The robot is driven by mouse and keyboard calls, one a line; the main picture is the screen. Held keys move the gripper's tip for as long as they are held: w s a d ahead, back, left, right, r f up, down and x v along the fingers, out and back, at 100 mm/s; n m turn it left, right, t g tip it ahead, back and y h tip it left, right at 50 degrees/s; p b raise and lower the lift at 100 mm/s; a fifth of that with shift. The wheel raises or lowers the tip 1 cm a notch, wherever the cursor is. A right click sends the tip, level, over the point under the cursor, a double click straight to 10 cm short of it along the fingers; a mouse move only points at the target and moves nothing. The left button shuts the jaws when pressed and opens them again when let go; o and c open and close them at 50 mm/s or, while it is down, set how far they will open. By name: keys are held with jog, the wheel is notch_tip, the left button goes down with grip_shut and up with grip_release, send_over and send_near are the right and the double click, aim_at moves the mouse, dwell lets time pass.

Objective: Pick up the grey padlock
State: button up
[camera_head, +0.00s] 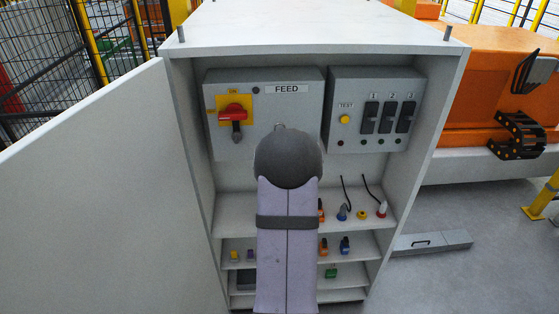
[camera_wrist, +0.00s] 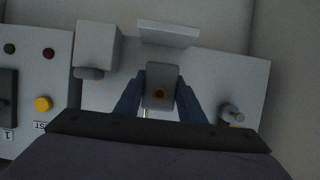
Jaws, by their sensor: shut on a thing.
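The open cabinet (camera_head: 187,150) holds a FEED box (camera_head: 300,105) with a red switch (camera_head: 233,113), and a TEST box (camera_head: 358,83) with several switches. Plugs and small items stand on the shelves below. The cabinet's side walls bound the space. In the wrist view the TEST box's yellow button (camera_wrist: 43,104) is at left.

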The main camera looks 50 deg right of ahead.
notch_tip(320, 180, up, 4)
jog(key=shift+f+b, duration=0.15)
jog(key=shift+b, duration=0.5)
jog(key=s+a+b, duration=0.4)
jog(key=s+a, duration=1)
jog(key=shift+f, duration=0.2)
jog(key=shift+w, duration=0.15)
jog(key=w+f+p, duration=0.2)
jog(key=w+f, duration=0.1)
jog(key=w, duration=0.6)
jog(key=w+f+p, duration=0.3)
jog(key=w+f, duration=0.1)
jog(key=w, duration=0.5)
jog(key=shift+w+a+f+p, duration=0.15)
jog(key=shift+a+f+p, duration=0.15)
jog(key=shift+w+d+b, duration=0.3)
jog(key=shift+w+d, duration=1.7)
jog(key=shift+d, duration=0.05)
jog(key=shift+w+d, duration=1.05)
